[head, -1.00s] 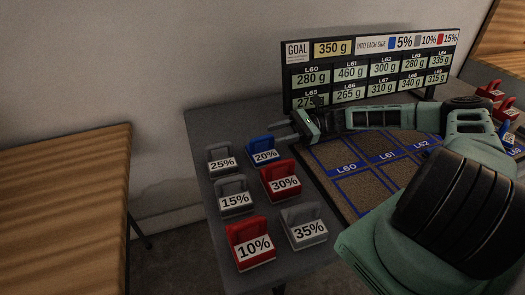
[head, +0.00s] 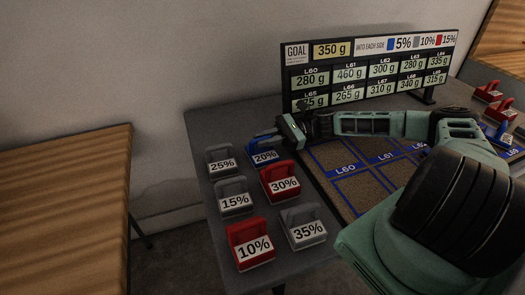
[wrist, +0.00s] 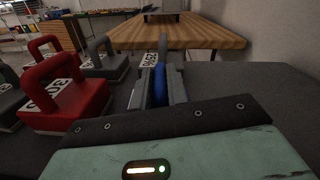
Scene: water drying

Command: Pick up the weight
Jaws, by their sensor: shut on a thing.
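The blue 20% weight (head: 262,157) stands at the back of the group of labelled weights on the dark table's left end. My gripper (head: 264,137) reaches it from the right. Its fingers are shut on the blue weight's handle, which shows as a blue strip between them in the wrist view (wrist: 160,84). Most of the weight is hidden by the fingers there. In the head view it appears to rest on the table, its label facing the camera.
Close by stand the grey 25% (head: 221,162), red 30% (head: 280,182), grey 15% (head: 234,198), red 10% (head: 250,243) and grey 35% (head: 303,228) weights. A board of gram values (head: 368,68) stands behind the marked grid (head: 360,190). A wooden table (head: 65,200) is at left.

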